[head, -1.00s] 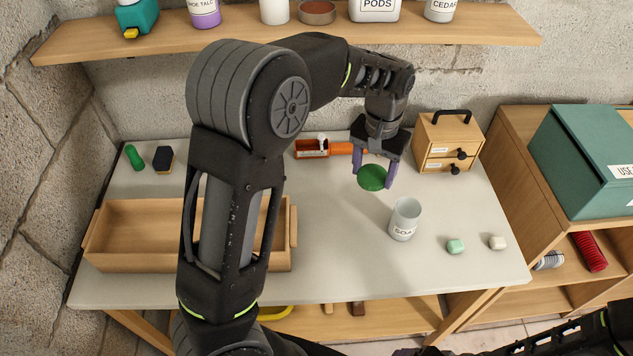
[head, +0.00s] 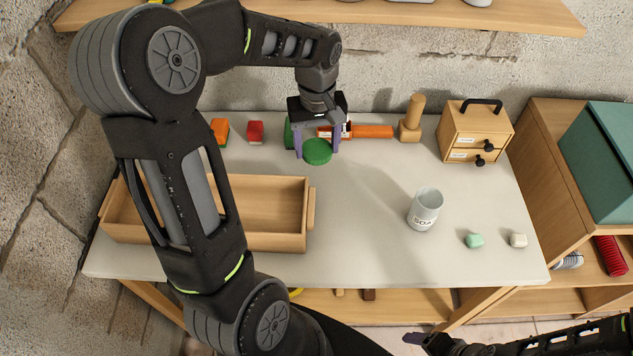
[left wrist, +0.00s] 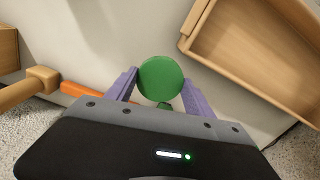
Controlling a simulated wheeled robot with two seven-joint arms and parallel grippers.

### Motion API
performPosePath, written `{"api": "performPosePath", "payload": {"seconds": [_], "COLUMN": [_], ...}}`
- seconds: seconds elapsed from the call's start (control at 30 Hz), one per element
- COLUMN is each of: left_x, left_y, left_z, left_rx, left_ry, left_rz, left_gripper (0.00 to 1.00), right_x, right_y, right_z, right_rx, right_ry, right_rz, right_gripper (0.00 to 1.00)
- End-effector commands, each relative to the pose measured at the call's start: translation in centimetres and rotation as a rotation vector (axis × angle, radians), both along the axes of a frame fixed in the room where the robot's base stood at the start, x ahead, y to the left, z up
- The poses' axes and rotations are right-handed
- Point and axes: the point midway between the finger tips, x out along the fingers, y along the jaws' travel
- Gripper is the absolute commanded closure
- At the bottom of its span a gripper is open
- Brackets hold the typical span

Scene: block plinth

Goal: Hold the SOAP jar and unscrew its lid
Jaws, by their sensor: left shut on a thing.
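The SOAP jar (head: 424,212) stands upright and open-topped on the right half of the table, with its label partly turned to the right. My left gripper (head: 318,150) is shut on a round green lid (head: 317,152) and holds it well to the left of the jar, toward the back. In the left wrist view the lid (left wrist: 160,79) sits between the two purple fingers. My right gripper (head: 420,340) shows only partly at the bottom, below the table's front edge, and its jaw opening is unclear.
A wooden tray (head: 312,210) stands at the left. An orange-handled tool (head: 374,131), a wooden peg (head: 411,118) and a small drawer box (head: 475,131) line the back. The table's middle is clear.

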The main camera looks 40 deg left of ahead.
Motion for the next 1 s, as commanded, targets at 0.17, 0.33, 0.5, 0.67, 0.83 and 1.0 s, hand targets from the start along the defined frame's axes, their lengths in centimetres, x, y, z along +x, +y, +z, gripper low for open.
{"api": "performPosePath", "payload": {"seconds": [0.17,0.33,0.5,0.67,0.83,1.0], "left_x": [-0.5,-0.5,-0.5,-0.5,-0.6,-0.5], "left_y": [-0.2,-0.2,-0.2,-0.2,-0.3,-0.2], "left_z": [-0.2,-0.2,-0.2,-0.8,-3.6,-6.1], "left_rx": [0.0,0.0,0.0,-0.001,-0.001,0.0], "left_ry": [0.001,0.001,0.001,0.003,0.006,0.004], "left_rz": [0.149,0.185,0.184,0.184,0.185,0.183], "left_gripper": [0.87,0.87,0.87,0.87,0.87,0.87], "right_x": [0.0,0.0,0.0,0.0,0.0,0.0], "right_y": [0.0,0.0,0.0,0.0,0.0,0.0], "right_z": [0.0,0.0,0.0,0.1,0.4,0.6], "right_rx": [0.0,0.0,0.0,0.0,0.0,0.0], "right_ry": [0.0,0.0,0.0,0.0,0.0,0.001], "right_rz": [0.0,0.0,0.0,0.0,0.0,0.0], "right_gripper": [0.21,0.21,0.21,0.21,0.21,0.21]}}
